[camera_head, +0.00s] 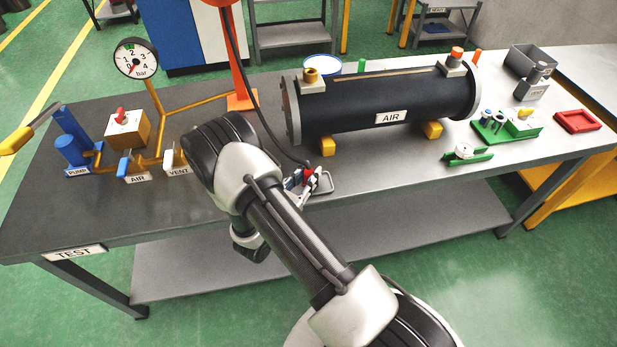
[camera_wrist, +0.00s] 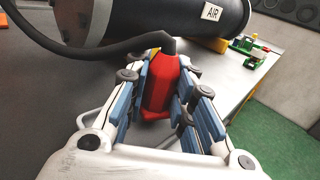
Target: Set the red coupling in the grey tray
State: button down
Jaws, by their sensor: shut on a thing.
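My gripper (camera_head: 302,182) is over the front part of the bench, in front of the black tank. It is shut on the red coupling (camera_wrist: 161,85), which stands between the blue-padded fingers in the wrist view. A black hose (camera_wrist: 125,47) bends into the coupling's top. A small shallow grey tray (camera_head: 325,184) with a light rim seems to lie at the gripper, mostly hidden by it. A light rim (camera_wrist: 92,119) also shows left of the fingers in the wrist view. I cannot tell whether the coupling touches the tray.
The black AIR tank (camera_head: 350,113) lies on yellow blocks behind the gripper. The hose hangs from an orange stand (camera_head: 241,100). Pipework with a gauge (camera_head: 136,58) is at left. A deep grey box (camera_head: 530,62), green fixtures (camera_head: 506,128) and a red tray (camera_head: 577,121) are at right.

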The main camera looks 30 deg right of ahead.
jog(key=shift+f, duration=0.15)
jog(key=c, duration=1.4)
grip_release()
jog(key=shift+o, duration=0.2)
